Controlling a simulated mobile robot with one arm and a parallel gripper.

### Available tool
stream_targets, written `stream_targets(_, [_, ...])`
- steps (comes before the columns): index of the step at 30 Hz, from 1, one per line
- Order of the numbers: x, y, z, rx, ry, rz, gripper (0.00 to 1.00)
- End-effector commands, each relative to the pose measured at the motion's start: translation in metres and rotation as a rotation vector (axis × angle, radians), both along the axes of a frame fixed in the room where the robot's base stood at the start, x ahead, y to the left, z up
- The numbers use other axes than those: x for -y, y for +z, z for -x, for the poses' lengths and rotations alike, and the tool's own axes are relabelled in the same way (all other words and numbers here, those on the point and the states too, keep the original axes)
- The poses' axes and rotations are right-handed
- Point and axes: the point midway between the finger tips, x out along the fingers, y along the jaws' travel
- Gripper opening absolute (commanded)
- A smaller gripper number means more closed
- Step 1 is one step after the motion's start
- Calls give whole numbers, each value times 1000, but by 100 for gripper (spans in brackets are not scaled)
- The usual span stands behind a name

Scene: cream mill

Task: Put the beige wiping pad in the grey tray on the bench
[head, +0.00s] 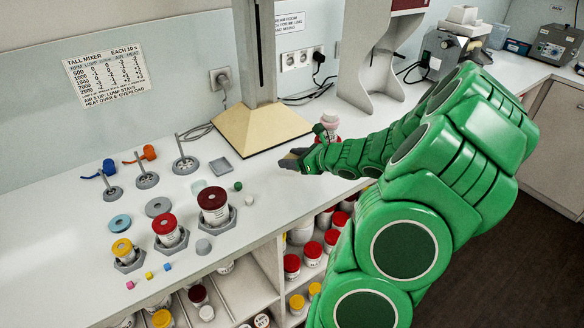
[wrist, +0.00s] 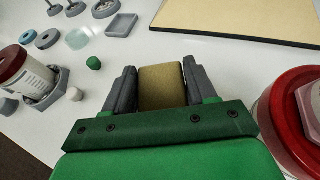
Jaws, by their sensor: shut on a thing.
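My gripper (head: 288,160) is above the bench (head: 90,215), right of the grey tray. In the wrist view its two dark fingers (wrist: 162,78) are shut on the beige wiping pad (wrist: 161,88), one on each side. The pad is hard to make out in the head view. The grey tray (head: 221,166) is a small, shallow square that looks empty, lying on the bench left of the mixer base. It also shows at the upper left of the wrist view (wrist: 120,25), ahead and left of the gripper, apart from the pad.
The beige mixer base (head: 243,128) stands behind the gripper and tray. Lidded jars (head: 213,205) in grey holders stand at the front. A red-lidded object (wrist: 292,105) is close on the gripper's right.

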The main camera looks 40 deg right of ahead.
Motion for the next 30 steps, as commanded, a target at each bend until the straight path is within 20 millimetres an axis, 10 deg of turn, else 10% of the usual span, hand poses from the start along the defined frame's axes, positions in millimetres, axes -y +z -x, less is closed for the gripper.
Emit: stream_targets(30, [8,-50,-14,0,-2,1,28])
